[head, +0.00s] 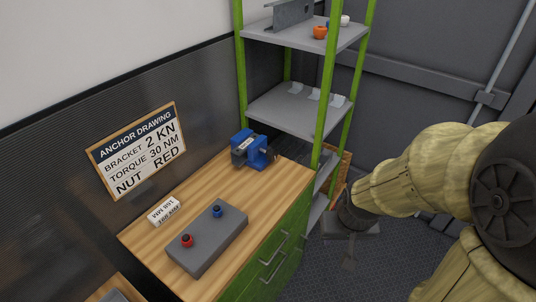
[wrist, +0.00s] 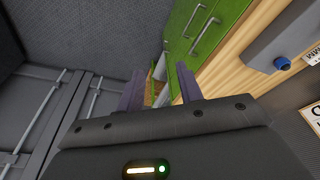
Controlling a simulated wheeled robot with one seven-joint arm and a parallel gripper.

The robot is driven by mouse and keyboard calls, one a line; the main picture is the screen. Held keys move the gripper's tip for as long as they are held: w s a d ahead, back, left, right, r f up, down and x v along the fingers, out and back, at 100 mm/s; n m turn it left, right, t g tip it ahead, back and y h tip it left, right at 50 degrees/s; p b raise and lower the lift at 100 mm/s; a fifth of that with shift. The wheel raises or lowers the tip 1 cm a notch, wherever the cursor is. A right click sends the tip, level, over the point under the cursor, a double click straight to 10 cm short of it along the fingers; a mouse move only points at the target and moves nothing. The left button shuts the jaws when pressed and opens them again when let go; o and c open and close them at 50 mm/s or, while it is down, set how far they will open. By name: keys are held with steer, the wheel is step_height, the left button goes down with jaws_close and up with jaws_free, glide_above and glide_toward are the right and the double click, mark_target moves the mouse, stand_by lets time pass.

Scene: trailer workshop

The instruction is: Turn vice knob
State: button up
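The blue vice (head: 252,149) stands on the far end of the wooden workbench, near the shelf unit. Its grey jaw faces left, and a small grey screw end, seemingly the knob, shows on its right side. The vice does not show in the wrist view. My gripper (head: 349,262) hangs low over the floor, to the right of the bench and well apart from the vice. In the wrist view my gripper (wrist: 161,84) has its two dark fingers spread, with nothing between them.
A grey box (head: 206,247) with a red and a blue knob sits on the workbench (head: 155,236). A white label block (head: 164,211) lies behind it. The green-posted shelf unit (head: 333,90) stands beyond the bench. Green drawers (wrist: 190,30) with handles face my gripper's side.

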steer(key=o, duration=0.5)
steer(key=shift+f, duration=0.1)
steer(key=shift+o, duration=1)
steer(key=w+a+f+m+g+y+b, duration=0.1)
steer(key=w+a+f+m+y+b, duration=0.2)
steer(key=w+f+m+b, duration=0.2)
steer(key=w+f+m, duration=0.1)
steer(key=w+f, duration=0.2)
steer(key=shift+a+f+m+g+b, duration=0.2)
steer(key=shift+a+m+g+b, duration=0.1)
steer(key=shift+m+g, duration=0.1)
steer(key=w+a+f+m+t+y+b, duration=0.1)
steer(key=w+f+m+y+b, duration=0.1)
steer(key=w+m+y+b, duration=0.3)
steer(key=w+a+f+m+t+y, duration=0.1)
steer(key=w+f+m, duration=0.2)
steer(key=w, duration=0.5)
steer(key=w+a+f+m+t+y+b, duration=0.1)
steer(key=w+f+m+t+y+b, duration=0.1)
steer(key=w+m+y+b, duration=0.3)
steer(key=w+d+r+m+t+y, duration=0.1)
steer(key=w+d+m+t, duration=0.4)
steer(key=w, duration=0.4)
steer(key=shift+d+r, duration=0.15)
steer(key=shift+d, duration=0.45)
